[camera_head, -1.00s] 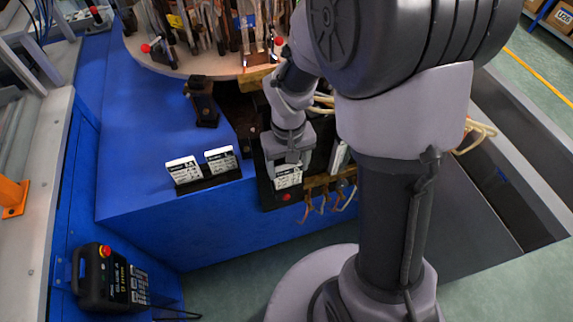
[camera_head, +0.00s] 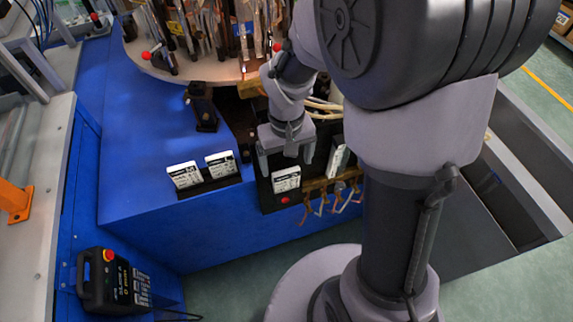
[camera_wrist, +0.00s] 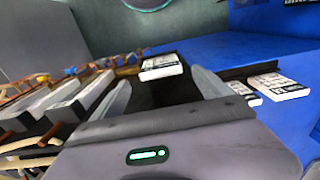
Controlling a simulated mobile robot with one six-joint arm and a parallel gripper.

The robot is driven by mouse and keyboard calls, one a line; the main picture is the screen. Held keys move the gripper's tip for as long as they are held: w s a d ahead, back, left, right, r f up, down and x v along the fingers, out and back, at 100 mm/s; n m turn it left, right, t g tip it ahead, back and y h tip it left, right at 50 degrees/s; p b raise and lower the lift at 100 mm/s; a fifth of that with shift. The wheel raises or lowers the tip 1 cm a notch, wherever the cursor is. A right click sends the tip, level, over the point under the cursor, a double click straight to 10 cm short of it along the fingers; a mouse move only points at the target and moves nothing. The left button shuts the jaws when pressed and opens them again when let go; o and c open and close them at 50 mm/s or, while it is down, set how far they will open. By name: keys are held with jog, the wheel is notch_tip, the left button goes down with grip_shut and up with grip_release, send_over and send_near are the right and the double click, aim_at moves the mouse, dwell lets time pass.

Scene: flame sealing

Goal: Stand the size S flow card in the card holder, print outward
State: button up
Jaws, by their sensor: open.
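A white printed card (camera_head: 286,179) stands at the front of a black panel, its print facing outward toward the head camera. Its size letter is too small to read, but the other two cards read M (camera_head: 184,175) and L (camera_head: 220,165). These two stand in a black rack (camera_head: 208,185) on the blue top to the left. My gripper (camera_head: 286,160) is open and empty just above and behind the single card, apart from it. In the wrist view the single card (camera_wrist: 160,66) shows beyond and between the spread fingers. The holder's slot is hidden.
A red button (camera_head: 285,200) sits below the single card. To its right are a white block (camera_head: 338,160) and a row of copper-coloured tubes (camera_head: 325,200). A round machine with upright parts is behind. A teach pendant (camera_head: 115,280) hangs at lower left.

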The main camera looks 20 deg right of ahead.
jog(key=s+a+r+m+t+p, duration=0.1)
jog(key=s+r, duration=0.2)
jog(key=r, duration=0.6)
jog(key=s+a+r+m+t+p, duration=0.1)
jog(key=s+r+t, duration=0.15)
jog(key=r, duration=0.55)
jog(key=s+a+r+m+t+y, duration=0.2)
jog(key=s+r, duration=0.2)
jog(key=s, duration=0.3)
jog(key=shift+s+r, duration=0.15)
jog(key=shift+s, duration=0.05)
